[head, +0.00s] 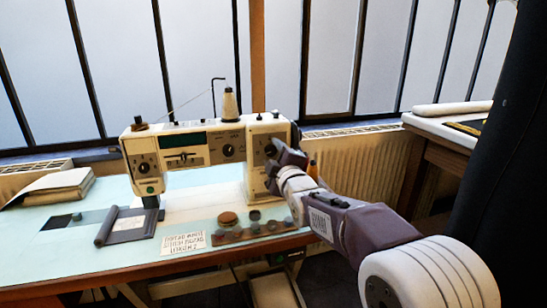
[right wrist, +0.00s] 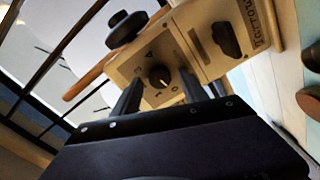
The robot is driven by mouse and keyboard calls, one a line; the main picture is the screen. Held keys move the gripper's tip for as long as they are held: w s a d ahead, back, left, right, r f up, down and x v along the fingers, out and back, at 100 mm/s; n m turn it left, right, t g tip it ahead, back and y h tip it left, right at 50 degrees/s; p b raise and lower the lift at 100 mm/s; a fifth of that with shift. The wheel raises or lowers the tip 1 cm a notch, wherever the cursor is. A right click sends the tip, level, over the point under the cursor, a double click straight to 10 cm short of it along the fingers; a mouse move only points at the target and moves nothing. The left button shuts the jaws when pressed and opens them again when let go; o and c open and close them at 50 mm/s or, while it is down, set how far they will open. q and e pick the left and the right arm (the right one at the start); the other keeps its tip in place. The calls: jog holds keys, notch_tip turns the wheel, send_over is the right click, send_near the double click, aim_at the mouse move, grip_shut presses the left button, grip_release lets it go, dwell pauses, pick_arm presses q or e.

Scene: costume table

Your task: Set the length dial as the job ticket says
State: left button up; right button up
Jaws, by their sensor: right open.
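A cream sewing machine (head: 200,150) stands on the pale table, with a dial on its left head (head: 143,168) and another on its arm (head: 228,150). A white ticket (head: 184,243) with printed lines lies in front; its words are too small to read surely. My right gripper (head: 272,153) is at the machine's right pillar, partly hiding it. In the right wrist view, a round dark dial (right wrist: 160,76) with a pale pointer mark shows between the open fingers, which appear apart from it. I cannot tell which dial is the length dial. My left gripper is out of view.
A thread cone (head: 230,103) stands on top of the machine. Several small round items sit on a brown tray (head: 252,232) in front.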

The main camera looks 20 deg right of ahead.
grip_shut()
jog(key=shift+m, duration=0.3)
jog(key=m, duration=0.3)
jog(key=shift+m+b, duration=0.4)
jog(key=m, duration=1)
jog(key=shift+m+b, duration=0.35)
jog(key=shift+m, duration=0.05)
jog(key=shift+d+m, duration=0.1)
jog(key=shift+m, duration=2.1)
